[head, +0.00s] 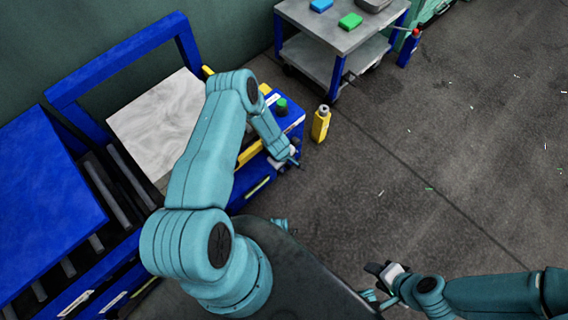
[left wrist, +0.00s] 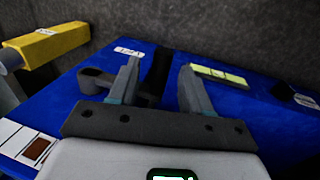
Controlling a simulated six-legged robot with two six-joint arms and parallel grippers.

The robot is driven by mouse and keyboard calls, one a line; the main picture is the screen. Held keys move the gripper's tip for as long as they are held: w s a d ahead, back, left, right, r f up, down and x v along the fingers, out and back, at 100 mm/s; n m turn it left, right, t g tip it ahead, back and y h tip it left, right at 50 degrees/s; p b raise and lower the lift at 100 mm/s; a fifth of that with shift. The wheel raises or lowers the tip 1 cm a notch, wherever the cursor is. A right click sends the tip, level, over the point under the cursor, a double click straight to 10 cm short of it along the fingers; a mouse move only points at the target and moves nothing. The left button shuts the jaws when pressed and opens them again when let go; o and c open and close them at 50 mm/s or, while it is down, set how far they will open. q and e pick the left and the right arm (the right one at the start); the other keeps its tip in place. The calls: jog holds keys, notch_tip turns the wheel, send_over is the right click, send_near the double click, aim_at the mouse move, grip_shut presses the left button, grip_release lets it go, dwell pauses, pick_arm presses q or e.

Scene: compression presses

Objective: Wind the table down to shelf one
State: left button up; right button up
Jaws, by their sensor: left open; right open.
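The table (head: 165,118) is a pale grey plate within a blue frame, left of centre in the head view. My left gripper (head: 291,158) is beside the blue box at the table's near right side, and is open. In the left wrist view its two fingers (left wrist: 160,88) stand apart before the blue face (left wrist: 250,110). A dark crank-like handle (left wrist: 97,79) shows by the left finger, with a dark upright part (left wrist: 157,68) between the fingers. I cannot tell if they touch it. My right gripper (head: 378,285) is open and empty over the floor.
A blue rack (head: 45,190) with rollers stands at the left. A green knob (head: 281,104) sits on the blue box. A yellow bottle (head: 321,124) stands on the floor beside it. A grey cart (head: 345,38) carries blue and green blocks.

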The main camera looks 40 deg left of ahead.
pick_arm(q)
jog(key=shift+f, duration=0.3)
jog(key=shift+c, duration=0.4)
grip_shut()
jog(key=shift+a+f+b, duration=0.1)
jog(key=shift+f+b, duration=0.15)
jog(key=shift+b, duration=0.1)
